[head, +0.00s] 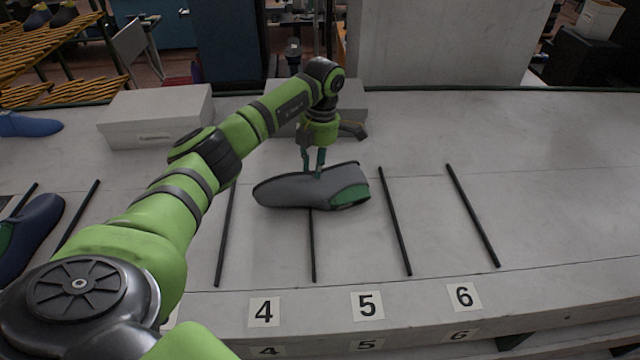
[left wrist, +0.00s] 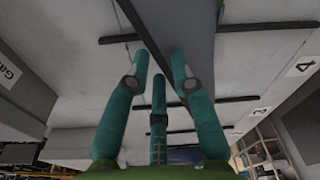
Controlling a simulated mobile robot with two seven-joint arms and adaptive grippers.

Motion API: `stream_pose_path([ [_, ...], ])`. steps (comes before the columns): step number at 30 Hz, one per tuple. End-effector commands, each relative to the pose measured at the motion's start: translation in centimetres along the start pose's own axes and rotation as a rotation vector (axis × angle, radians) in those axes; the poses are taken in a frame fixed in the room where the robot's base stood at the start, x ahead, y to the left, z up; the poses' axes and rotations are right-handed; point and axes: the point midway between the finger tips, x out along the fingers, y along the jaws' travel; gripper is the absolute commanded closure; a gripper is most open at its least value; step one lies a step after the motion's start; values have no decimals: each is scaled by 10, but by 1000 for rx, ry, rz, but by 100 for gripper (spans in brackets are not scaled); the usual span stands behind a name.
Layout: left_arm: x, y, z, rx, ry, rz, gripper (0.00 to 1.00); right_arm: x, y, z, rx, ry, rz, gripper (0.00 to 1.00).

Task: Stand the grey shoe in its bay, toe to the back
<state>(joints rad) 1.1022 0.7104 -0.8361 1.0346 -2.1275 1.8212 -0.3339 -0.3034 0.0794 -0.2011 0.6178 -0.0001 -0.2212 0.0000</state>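The grey shoe (head: 305,188) has a green heel patch and a dark rim. In the head view it lies crosswise over the dividing bar between bays 4 and 5, toe to the left and heel to the right. My left gripper (head: 313,170) points down at its upper edge, with one fingertip overlapping the shoe. In the left wrist view the fingers (left wrist: 160,62) stand apart and part of the grey shoe (left wrist: 188,22) shows beyond them. I cannot tell whether they grip it. My right gripper is out of view.
Black bars divide the table into bays, with number cards 4 (head: 264,311), 5 (head: 367,305) and 6 (head: 464,297) along the front edge. A pale box (head: 157,116) stands behind on the left. Blue shoes (head: 28,232) lie at far left. Table right of bay 6 is clear.

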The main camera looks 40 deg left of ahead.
Motion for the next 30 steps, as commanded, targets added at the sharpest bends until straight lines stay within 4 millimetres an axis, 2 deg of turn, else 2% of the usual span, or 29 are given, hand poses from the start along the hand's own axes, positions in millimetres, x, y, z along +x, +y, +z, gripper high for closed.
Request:
stream_pose_path([
  [1,11,-2,-5,-1,27,-8,100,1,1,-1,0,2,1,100],
  [16,5,-1,-6,-3,27,-7,100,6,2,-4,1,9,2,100],
  [20,-6,0,-7,-4,25,-5,100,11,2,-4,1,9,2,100],
  [26,-33,0,-7,-2,15,-3,100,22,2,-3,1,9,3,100],
  [30,-46,-15,7,4,12,-5,100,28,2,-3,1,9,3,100],
])
